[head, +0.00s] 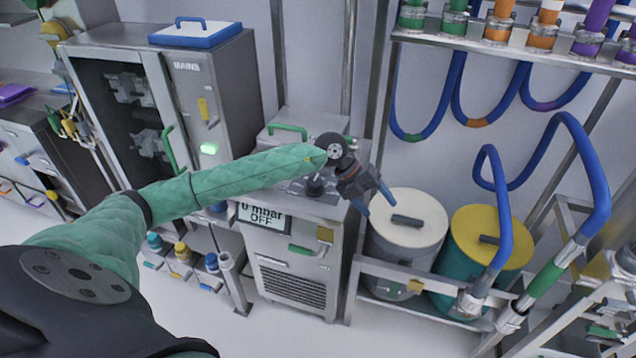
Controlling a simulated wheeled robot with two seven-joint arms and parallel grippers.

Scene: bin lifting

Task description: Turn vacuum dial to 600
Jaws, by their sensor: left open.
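The vacuum unit (290,275) is a grey metal cabinet in the middle of the head view. Its display (262,216) reads "0 mbar OFF". A black dial (315,186) sits on its upper face, partly beside my green-sleeved left arm. My left gripper (376,205) is to the right of the dial, apart from it, with its blue-tipped fingers open and pointing down to the right. It is empty and close to the unit's right edge. My right gripper does not show.
A white-lidded drum (408,232) and a yellow-lidded drum (490,262) stand right of the unit behind a metal rail. A steel cabinet marked MAINS (205,100) stands left. Blue hoses (597,175) hang at the right. Some floor is clear in front.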

